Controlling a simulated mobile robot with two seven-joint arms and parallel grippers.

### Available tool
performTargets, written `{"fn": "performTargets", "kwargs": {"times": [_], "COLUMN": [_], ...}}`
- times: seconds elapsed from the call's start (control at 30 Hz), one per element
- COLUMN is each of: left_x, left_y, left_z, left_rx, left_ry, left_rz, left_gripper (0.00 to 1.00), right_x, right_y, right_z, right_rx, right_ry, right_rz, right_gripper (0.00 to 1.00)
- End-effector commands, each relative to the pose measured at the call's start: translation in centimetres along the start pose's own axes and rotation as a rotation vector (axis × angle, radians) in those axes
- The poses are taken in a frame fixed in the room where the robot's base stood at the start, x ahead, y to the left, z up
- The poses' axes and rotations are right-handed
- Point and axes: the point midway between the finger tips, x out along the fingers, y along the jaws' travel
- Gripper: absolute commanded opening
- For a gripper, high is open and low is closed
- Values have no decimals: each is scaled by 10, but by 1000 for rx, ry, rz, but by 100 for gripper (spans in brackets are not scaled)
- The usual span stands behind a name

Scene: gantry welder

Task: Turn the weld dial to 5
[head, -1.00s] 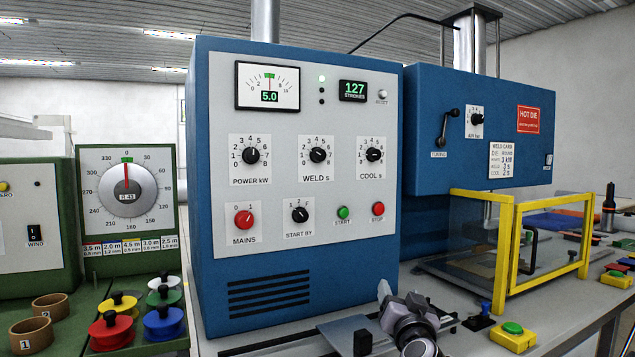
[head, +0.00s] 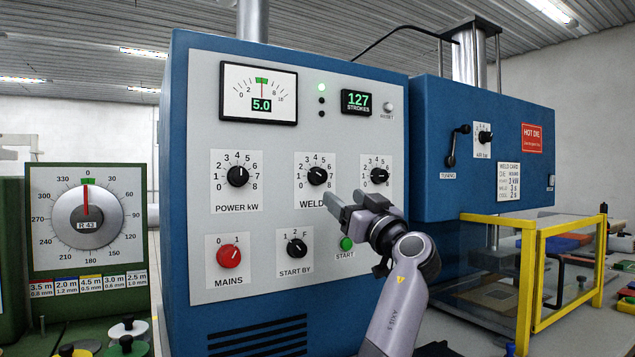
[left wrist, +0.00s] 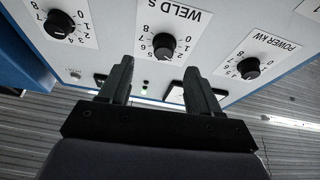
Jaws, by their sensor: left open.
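The weld dial (head: 317,176) is a black knob on a white scale plate marked WELD s, on the grey front panel of the blue cabinet. I cannot read its setting surely. My left gripper (head: 347,198) is open and empty, just below and right of the weld dial, and covers the end of its label. In the left wrist view, which is upside down, the weld dial (left wrist: 164,46) shows beyond and between the two open fingers (left wrist: 159,66). The gripper seems apart from the knob. My right gripper is not in view.
The power dial (head: 238,177) is left of the weld dial and the cool dial (head: 379,176) is right. Below are the red mains knob (head: 229,256), the start-by knob (head: 296,249) and the green start button (head: 346,244). A yellow guard frame (head: 533,270) stands to the right.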

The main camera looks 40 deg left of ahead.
Motion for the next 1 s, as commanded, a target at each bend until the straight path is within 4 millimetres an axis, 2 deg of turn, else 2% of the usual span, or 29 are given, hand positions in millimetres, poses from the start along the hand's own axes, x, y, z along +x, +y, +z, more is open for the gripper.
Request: {"fn": "performTargets", "kwargs": {"times": [0.1,0.27,0.5,0.7,1.0], "left_x": [3,12,49,71,76], "left_y": [-4,-6,-8,-8,-8], "left_z": [-10,-16,-18,-16,-14], "left_rx": [-14,-19,-18,-17,-19], "left_ry": [10,13,13,13,13], "left_rz": [-23,-34,-33,-32,-30], "left_gripper": [63,63,63,63,63], "right_x": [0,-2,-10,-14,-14], "right_y": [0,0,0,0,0], "right_z": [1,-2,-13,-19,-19], "right_rx": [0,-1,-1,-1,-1], "right_ry": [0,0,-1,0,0], "right_rz": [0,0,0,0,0], "right_gripper": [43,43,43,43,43]}}
